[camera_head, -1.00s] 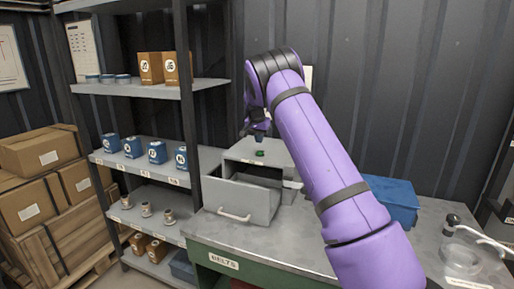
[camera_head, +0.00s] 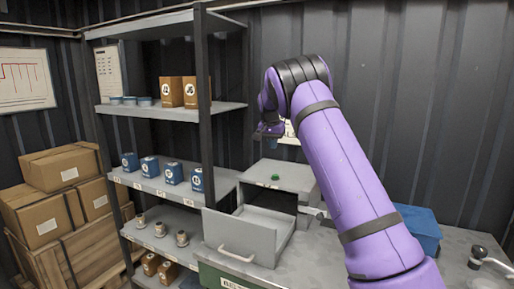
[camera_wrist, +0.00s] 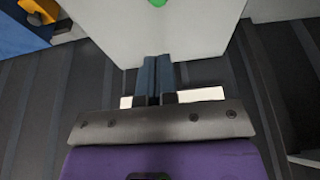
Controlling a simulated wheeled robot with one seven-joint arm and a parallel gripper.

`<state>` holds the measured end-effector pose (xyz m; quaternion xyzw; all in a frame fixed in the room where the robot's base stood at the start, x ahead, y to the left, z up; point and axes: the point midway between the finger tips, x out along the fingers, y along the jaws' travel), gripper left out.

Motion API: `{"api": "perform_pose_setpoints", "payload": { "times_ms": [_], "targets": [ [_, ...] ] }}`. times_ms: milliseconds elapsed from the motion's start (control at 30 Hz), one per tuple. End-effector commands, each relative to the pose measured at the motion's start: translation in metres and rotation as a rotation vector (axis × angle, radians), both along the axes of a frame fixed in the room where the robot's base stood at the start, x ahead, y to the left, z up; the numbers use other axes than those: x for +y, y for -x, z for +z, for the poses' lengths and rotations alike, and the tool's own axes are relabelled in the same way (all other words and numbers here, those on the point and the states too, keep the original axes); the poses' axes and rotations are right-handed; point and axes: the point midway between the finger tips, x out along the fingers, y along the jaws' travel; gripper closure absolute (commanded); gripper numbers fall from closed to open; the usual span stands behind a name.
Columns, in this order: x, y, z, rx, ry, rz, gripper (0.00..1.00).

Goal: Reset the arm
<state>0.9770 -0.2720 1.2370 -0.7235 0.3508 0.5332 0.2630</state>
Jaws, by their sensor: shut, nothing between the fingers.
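My arm is purple and reaches up and over from the lower right in the head view. My gripper (camera_head: 270,131) hangs above the grey drawer cabinet (camera_head: 290,173), apart from it. In the wrist view its two blue-grey fingers (camera_wrist: 155,78) are together with nothing between them. A small green thing (camera_head: 275,177) lies on the cabinet top, and part of it shows at the top edge of the wrist view (camera_wrist: 157,3). The cabinet's drawer (camera_head: 245,238) is pulled open, and its visible inside looks empty.
A shelf rack (camera_head: 165,112) with boxes and small parts stands left of the cabinet. Cardboard boxes (camera_head: 60,166) are stacked at far left. A blue bin (camera_head: 420,226) and a tap-like fitting (camera_head: 480,257) are on the bench at right.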

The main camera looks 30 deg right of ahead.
Motion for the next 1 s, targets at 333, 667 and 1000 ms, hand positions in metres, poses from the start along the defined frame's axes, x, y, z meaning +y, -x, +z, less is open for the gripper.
{"api": "perform_pose_setpoints", "payload": {
  "times_ms": [333, 667, 1000],
  "targets": [
    [0.005, 0.015, 0.017, -0.010, -0.015, 0.019, 1.00],
    [0.039, 0.100, 0.087, -0.046, -0.080, 0.144, 1.00],
    [0.086, 0.207, 0.135, -0.085, -0.116, 0.317, 1.00]
  ]
}}
